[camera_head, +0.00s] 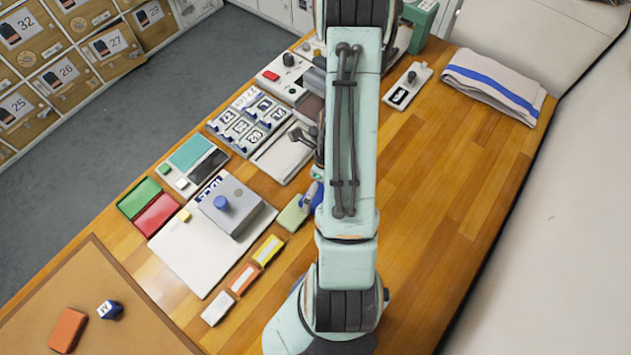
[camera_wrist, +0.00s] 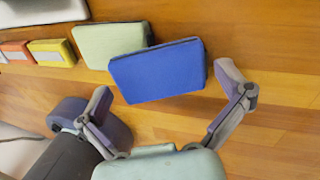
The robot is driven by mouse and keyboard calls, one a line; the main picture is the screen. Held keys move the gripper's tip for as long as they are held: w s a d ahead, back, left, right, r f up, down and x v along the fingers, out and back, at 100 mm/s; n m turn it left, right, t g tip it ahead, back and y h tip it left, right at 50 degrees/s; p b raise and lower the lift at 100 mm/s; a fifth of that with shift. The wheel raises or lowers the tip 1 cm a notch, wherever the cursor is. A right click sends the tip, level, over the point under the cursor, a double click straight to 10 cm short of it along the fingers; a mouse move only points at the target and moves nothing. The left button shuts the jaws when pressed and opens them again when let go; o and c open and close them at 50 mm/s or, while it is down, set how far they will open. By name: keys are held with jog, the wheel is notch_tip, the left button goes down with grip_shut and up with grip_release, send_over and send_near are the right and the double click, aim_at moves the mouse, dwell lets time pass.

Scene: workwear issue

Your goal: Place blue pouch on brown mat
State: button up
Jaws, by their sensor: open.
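The blue pouch (camera_wrist: 157,70) is a flat blue block with a dark edge, in the middle of the wrist view. In the head view only a blue part (camera_head: 311,196) shows beside my arm. My gripper (camera_wrist: 164,82) is open, with one finger on either side of the pouch's near part; I cannot tell whether either finger touches it. The arm hides most of the gripper in the head view. The brown mat (camera_head: 105,330) lies at the bottom left of the head view, holding an orange-brown block (camera_head: 68,330) and a small dark-blue piece (camera_head: 110,310).
A pale green block (camera_wrist: 108,42) lies right behind the blue pouch. Yellow (camera_head: 268,250), orange (camera_head: 243,279) and white (camera_head: 217,308) blocks lie in a row towards the mat. A white pad (camera_head: 185,262) bears a grey stamp-like box (camera_head: 232,208). Bare wood lies right of my arm.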

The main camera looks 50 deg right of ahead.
jog(key=shift+a+f, duration=0.15)
jog(key=shift+f, duration=0.3)
jog(key=c, duration=0.9)
jog(key=shift+c, duration=0.2)
